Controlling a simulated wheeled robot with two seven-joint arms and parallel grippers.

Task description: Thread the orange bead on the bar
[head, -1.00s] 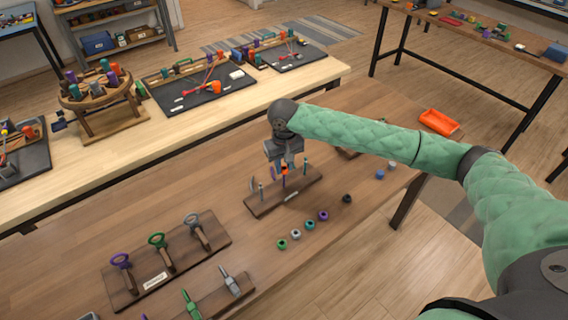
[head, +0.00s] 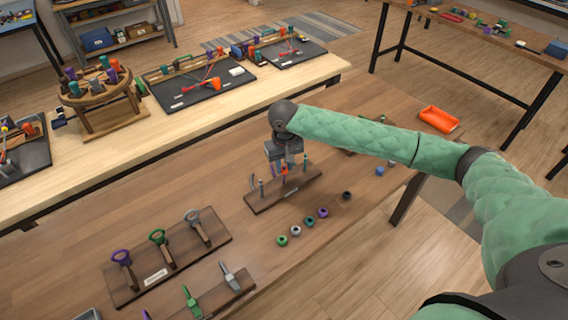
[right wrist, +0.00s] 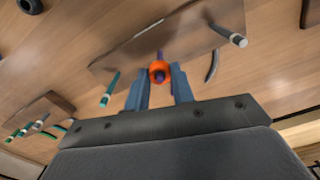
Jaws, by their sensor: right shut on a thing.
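The orange bead (head: 284,170) is between the fingertips of my right gripper (head: 284,164), which is shut on it. The right wrist view shows the bead (right wrist: 158,68) between the two blue-grey fingers (right wrist: 160,88). The purple bar (right wrist: 160,54) shows beyond the bead, and purple shows in its hole, so the bead looks to be around the bar; its depth along the bar is unclear. The bar stands on a wooden base (head: 262,203), between a teal-tipped post (head: 261,188) and a grey-tipped post (head: 305,163). My left gripper is not in view.
A row of loose beads, green (head: 282,241), white, teal and purple (head: 323,212), lies in front of the base, with a dark one (head: 347,195) farther right. A rack of ring-topped tools (head: 160,262) stands at left. An orange tray (head: 439,119) lies at the far right.

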